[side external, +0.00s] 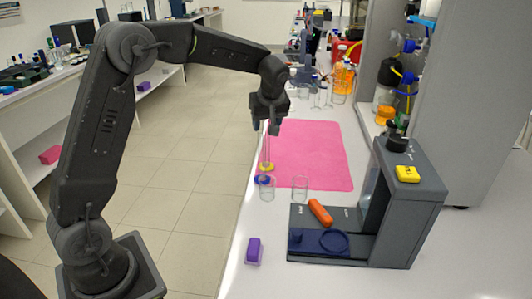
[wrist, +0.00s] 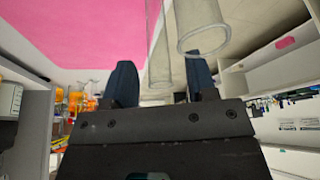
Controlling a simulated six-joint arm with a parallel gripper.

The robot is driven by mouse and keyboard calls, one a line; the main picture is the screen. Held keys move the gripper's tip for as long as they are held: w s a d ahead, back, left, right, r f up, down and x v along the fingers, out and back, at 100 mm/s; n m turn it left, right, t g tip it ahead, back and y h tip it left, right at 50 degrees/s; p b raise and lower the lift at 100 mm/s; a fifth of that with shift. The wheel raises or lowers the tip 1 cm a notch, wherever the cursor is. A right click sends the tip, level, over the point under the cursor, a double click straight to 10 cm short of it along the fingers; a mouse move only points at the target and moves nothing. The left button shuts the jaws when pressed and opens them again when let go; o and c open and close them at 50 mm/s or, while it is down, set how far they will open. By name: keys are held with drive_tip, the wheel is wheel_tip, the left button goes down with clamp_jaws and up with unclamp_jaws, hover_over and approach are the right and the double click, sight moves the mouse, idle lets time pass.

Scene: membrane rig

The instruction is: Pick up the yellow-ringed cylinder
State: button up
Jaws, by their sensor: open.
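The yellow-ringed cylinder (side external: 267,150) is a tall, thin clear glass standing upright at the pink mat's left edge in the side view. Its yellow ring (side external: 266,167) is low, near its foot. My gripper (side external: 265,130) points down over its upper part, with open fingers. The wrist view shows my gripper (wrist: 163,75) with its fingers apart and a clear glass tube (wrist: 160,58) between them in the picture. A wider clear glass (wrist: 199,28) is near the right finger. No yellow ring shows there, and I cannot tell whether a finger touches glass.
A blue-ringed glass (side external: 266,190) stands close in front of the cylinder, with a clear beaker (side external: 299,188) to its right. The pink mat (side external: 315,155) is mostly clear. A grey rig (side external: 410,215) with an orange piece (side external: 320,211) stands right; a purple block (side external: 254,250) lies front left.

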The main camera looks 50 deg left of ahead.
drive_tip(key=shift+x, duration=1.25)
clamp_jaws()
